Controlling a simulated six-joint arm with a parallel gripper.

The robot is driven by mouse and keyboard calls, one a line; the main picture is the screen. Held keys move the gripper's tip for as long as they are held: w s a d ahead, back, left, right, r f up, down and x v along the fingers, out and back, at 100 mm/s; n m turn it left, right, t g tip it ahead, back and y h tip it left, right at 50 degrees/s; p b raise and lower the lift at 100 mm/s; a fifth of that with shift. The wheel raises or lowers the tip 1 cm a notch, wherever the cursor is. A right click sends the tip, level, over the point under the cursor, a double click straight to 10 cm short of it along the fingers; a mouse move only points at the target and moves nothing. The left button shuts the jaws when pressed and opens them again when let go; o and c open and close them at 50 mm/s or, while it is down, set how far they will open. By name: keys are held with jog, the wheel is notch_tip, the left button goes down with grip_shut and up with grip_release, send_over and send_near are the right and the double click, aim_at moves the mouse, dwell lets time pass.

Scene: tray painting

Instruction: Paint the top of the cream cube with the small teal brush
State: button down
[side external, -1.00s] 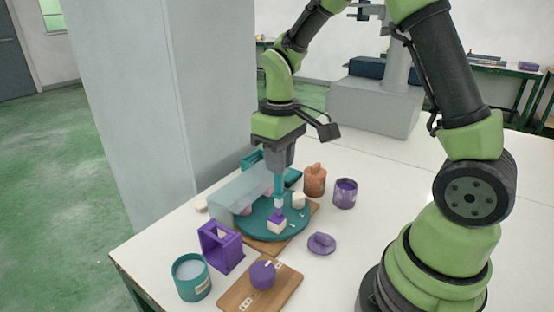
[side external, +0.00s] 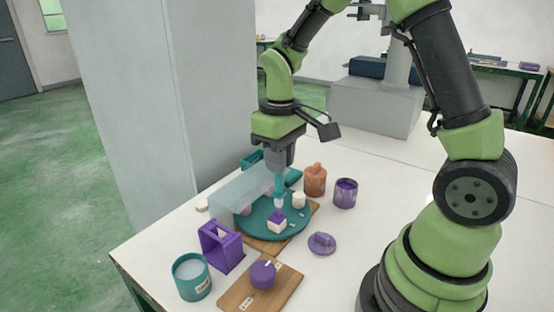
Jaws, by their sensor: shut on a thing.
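My gripper (side external: 280,165) points straight down over the round teal tray and is shut on the small teal brush (side external: 279,185). The brush hangs upright, with a pale band near its lower end. Its tip is at the top of the cream cube (side external: 277,227), which sits on the teal tray (side external: 250,231). Purple shows at the top of the cube, where the tip is. I cannot tell how much of it is paint and how much is bristle, or whether they touch.
A translucent panel (side external: 236,190) stands over the tray's left side. A cream cylinder (side external: 299,200) is on the tray's right. Around it stand an orange bottle (side external: 315,182), purple pot (side external: 345,193), purple lid (side external: 321,243), purple frame (side external: 220,248), teal cup (side external: 192,278) and wooden board (side external: 285,291) with a purple knob.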

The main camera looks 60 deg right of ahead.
jog(key=shift+a, duration=0.65)
